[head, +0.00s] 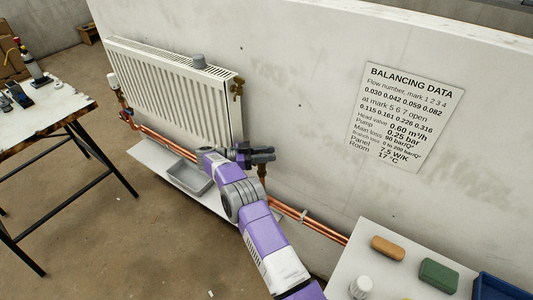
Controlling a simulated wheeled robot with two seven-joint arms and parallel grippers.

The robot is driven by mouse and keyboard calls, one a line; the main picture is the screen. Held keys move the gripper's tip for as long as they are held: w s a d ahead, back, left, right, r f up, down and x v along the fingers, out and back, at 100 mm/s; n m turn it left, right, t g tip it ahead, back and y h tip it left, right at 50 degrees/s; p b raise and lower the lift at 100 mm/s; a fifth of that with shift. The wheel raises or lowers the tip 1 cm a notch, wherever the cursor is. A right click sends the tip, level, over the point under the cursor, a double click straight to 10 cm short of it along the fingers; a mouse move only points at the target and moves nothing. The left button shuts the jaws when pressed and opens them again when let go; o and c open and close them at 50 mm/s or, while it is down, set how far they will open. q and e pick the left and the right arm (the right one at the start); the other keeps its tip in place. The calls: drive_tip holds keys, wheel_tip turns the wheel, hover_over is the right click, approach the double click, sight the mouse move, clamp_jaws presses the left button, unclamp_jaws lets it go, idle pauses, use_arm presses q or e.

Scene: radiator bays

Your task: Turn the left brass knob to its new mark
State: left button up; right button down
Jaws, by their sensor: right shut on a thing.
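My right gripper (262,155) is at the lower right end of the white radiator, with its dark fingers shut around the top of a brass valve (262,171). The brass knob there is mostly hidden by the fingers, so its mark cannot be read. The valve stands upright on a copper pipe. A white radiator (170,88) hangs on the wall, left of the gripper. My left gripper is out of view.
Copper pipes (318,228) run low along the wall. A grey tray (190,178) lies below the radiator. A balancing data sign (406,115) is on the wall. A workbench (45,105) stands left; a pale table (372,222) with a tan block (388,248) and green block (438,275) is lower right.

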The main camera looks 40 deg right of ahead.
drive_tip(key=shift+s+m+g+y, duration=0.1)
drive_tip(key=shift+m+g+y, duration=0.2)
drive_tip(key=shift+g, duration=0.1)
idle(0.3)
drive_tip(key=c, duration=1)
unclamp_jaws()
drive_tip(key=shift+o, duration=0.2)
wheel_tip(320, 180, up, 10)
drive_tip(key=p, duration=0.3)
